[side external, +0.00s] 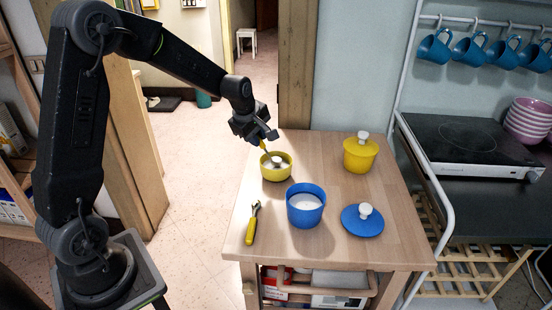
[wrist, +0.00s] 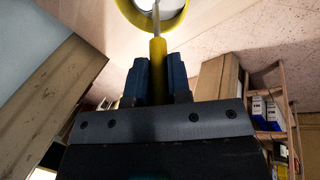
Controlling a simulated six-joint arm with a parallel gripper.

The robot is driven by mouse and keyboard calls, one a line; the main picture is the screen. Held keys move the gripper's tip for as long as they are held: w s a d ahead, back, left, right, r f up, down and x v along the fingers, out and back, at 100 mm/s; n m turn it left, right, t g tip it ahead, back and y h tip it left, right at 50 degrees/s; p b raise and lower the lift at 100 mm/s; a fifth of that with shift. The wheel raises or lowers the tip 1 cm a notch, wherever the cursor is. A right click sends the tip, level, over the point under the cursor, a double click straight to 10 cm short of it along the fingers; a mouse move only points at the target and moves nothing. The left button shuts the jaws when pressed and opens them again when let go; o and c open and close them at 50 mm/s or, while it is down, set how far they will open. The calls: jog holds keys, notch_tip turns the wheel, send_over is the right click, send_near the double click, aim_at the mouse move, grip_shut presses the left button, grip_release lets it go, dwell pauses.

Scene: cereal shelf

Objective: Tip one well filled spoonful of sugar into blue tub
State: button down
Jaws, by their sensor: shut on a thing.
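My gripper (side external: 266,138) is above the back left of the table, shut on a spoon with a yellow handle (wrist: 157,62). In the wrist view the handle runs between my two dark blue fingers (wrist: 157,78), and the thin stem reaches into an open yellow tub. That yellow tub (side external: 276,174) holds something white. The spoon's bowl is hard to make out, so I cannot tell how full it is. The blue tub (side external: 306,216) stands open in front and to the right of it, with white sugar (side external: 305,202) inside. My gripper is away from the blue tub.
A blue lid (side external: 362,222) with a white knob lies right of the blue tub. A lidded yellow pot (side external: 360,154) stands at the back right. A yellow-handled utensil (side external: 252,225) lies at the front left. A hob (side external: 470,145) and hanging blue mugs (side external: 467,52) are off to the right.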

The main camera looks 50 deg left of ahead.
jog(key=shift+s+f, duration=0.1)
jog(key=shift+s, duration=0.05)
jog(key=shift+s+a+f+t+h, duration=0.15)
jog(key=shift+t+h, duration=0.15)
jog(key=shift+t, duration=0.2)
jog(key=shift+s+a, duration=0.1)
jog(key=shift+s, duration=0.05)
jog(key=shift+r, duration=4)
